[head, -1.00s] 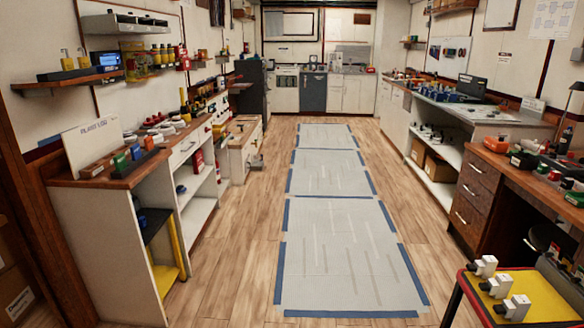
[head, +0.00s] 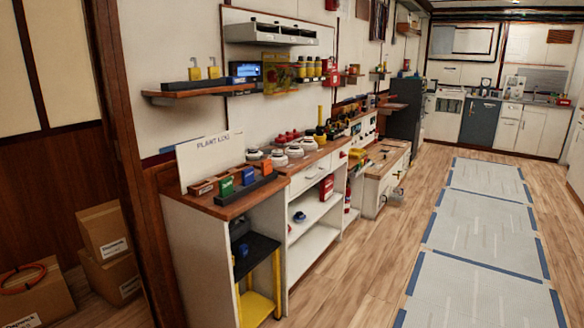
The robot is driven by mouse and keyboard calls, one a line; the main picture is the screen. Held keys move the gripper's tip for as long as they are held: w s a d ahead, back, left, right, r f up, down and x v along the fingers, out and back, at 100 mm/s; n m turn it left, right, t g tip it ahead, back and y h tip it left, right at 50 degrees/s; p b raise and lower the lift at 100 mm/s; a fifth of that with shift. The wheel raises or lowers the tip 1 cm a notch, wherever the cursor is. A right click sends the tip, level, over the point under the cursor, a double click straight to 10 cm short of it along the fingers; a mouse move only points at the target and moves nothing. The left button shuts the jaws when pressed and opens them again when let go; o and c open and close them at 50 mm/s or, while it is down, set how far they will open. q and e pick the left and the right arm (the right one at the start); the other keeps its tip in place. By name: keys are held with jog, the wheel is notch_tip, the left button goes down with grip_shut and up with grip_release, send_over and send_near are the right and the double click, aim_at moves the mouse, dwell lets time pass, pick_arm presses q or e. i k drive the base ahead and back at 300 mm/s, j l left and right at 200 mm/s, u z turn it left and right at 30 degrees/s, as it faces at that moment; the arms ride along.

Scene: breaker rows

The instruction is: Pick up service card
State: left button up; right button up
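I cannot pick out a service card for certain in the head view; small items on the counters and shelves are too small to read. A white board lettered like "PLANT LOG" (head: 210,158) stands upright on the near end of the left counter (head: 220,207). Neither of my grippers is in view.
A wall shelf (head: 195,91) holds yellow padlocks (head: 213,69) and a small lit screen (head: 246,70). White round devices (head: 275,158) sit further along the counter. Cardboard boxes (head: 105,228) stand at the left. Wooden floor (head: 375,245) beside the counter is clear.

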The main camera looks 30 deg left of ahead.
aim_at(265, 165)
jog(key=i+l+u, duration=0.2)
jog(key=i, duration=1)
jog(key=i+u, duration=0.3)
jog(key=i, duration=0.25)
jog(key=i+u, duration=0.25)
jog(key=i, duration=0.25)
jog(key=i+l+u, duration=0.1)
jog(key=i+u, duration=0.25)
jog(key=u, duration=0.15)
jog(key=i+l+u, duration=0.2)
jog(key=i+u, duration=0.15)
jog(key=u, duration=0.15)
